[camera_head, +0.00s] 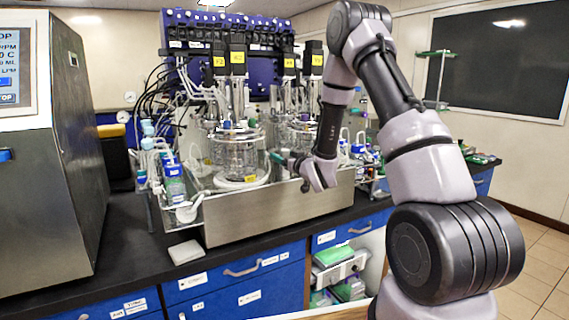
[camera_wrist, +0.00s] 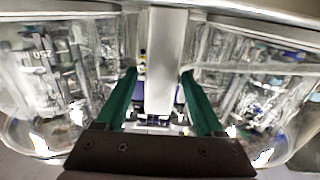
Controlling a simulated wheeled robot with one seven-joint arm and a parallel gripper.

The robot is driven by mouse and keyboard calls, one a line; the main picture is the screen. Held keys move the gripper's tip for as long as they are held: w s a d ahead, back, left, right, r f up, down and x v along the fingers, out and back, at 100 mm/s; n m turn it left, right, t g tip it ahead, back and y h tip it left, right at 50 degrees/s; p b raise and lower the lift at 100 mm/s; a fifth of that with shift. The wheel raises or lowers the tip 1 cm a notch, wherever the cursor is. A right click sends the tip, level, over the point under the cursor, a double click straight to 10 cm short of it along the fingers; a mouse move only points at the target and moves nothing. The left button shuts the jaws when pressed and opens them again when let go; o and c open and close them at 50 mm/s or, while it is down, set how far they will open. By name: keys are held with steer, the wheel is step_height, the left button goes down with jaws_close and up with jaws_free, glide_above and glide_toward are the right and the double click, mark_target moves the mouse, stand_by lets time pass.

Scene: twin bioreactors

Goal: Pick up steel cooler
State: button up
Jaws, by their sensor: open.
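My gripper (camera_head: 275,157) reaches down between the two glass vessels in the head view. Its green fingers (camera_wrist: 158,74) are open in the wrist view. A smooth silver upright block (camera_wrist: 166,50), which looks like the steel cooler, stands between the fingers in the wrist view. Its right edge is close to the right finger, and a gap shows at the left finger. I cannot tell whether any finger touches it. I cannot make out the cooler in the head view.
The left glass vessel (camera_head: 236,155) and right glass vessel (camera_head: 297,138) stand close to my gripper. A steel tray (camera_head: 280,212) lies in front of them. Hoses and bottles crowd the left side. A steel cabinet (camera_head: 75,150) stands far left, with some clear black bench before it.

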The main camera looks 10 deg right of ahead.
steer(key=shift+x, duration=1.1)
jaws_close()
